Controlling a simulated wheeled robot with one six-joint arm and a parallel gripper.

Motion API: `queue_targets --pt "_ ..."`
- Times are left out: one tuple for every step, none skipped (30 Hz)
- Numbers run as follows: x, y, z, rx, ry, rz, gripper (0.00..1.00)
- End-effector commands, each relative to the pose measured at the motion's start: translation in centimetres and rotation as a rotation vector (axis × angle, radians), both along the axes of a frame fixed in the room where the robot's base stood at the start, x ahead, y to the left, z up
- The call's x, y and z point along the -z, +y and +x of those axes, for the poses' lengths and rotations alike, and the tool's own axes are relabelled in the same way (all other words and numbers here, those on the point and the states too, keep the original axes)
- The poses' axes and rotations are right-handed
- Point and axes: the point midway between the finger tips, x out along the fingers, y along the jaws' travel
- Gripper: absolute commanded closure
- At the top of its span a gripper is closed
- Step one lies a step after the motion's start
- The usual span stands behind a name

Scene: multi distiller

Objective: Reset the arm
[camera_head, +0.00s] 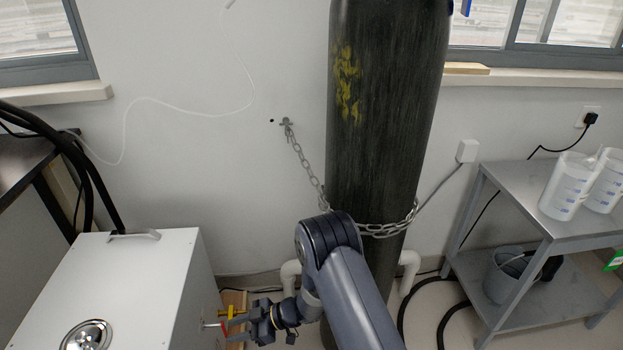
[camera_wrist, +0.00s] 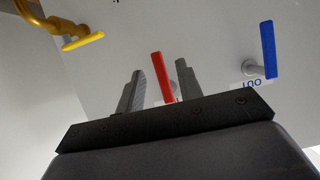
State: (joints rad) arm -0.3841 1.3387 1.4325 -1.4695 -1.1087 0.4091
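My gripper (camera_head: 236,325) is at the lower middle of the head view, beside the right side of a white box-shaped machine (camera_head: 130,275). In the wrist view my gripper (camera_wrist: 160,85) has its two grey fingers apart. A red lever handle (camera_wrist: 163,76) shows between the fingers, with gaps on both sides. How deep the handle lies between them is unclear. A blue lever handle (camera_wrist: 269,50) is to the right, and a yellow handle (camera_wrist: 80,40) on a yellow fitting is at upper left. The yellow part (camera_head: 233,313) also shows in the head view next to my gripper.
A tall dark gas cylinder (camera_head: 385,110), held by a chain (camera_head: 305,165), stands behind my arm. A grey metal cart (camera_head: 510,200) with clear beakers (camera_head: 568,185) and a bucket (camera_head: 508,272) is at right. Black hoses (camera_head: 75,160) run at left.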

Motion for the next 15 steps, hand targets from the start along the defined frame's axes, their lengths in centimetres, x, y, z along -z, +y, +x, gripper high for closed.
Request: queue_targets --pt "0.5 0.8 -0.2 -0.002 0.0 0.001 0.65" --pt "0.7 1.2 -0.2 -0.002 0.0 0.001 0.65" --pt "0.9 1.6 -0.2 -0.002 0.0 0.0 0.65" --pt "1.0 1.9 -0.3 -0.002 0.0 0.0 0.65" --pt "1.1 2.2 -0.3 -0.001 -0.001 0.0 0.65" --pt "1.0 2.2 -0.2 0.001 -0.007 0.001 0.65" --pt "0.9 2.1 -0.2 0.002 -0.015 0.002 0.65" --pt "0.9 2.1 -0.1 0.002 -0.022 0.002 0.65" --pt "0.9 2.1 -0.1 0.001 -0.028 0.003 0.65" --pt "0.9 2.1 -0.1 0.001 -0.032 0.004 0.65" --pt "0.9 2.1 -0.1 0.001 -0.034 0.004 0.65" --pt "0.8 2.1 -0.1 0.001 -0.036 0.004 0.65" --pt "0.8 2.1 -0.1 0.001 -0.037 0.004 0.65" --pt "0.8 2.1 -0.1 0.001 -0.037 0.004 0.65" --pt "0.8 2.1 -0.1 0.001 -0.037 0.004 0.65"
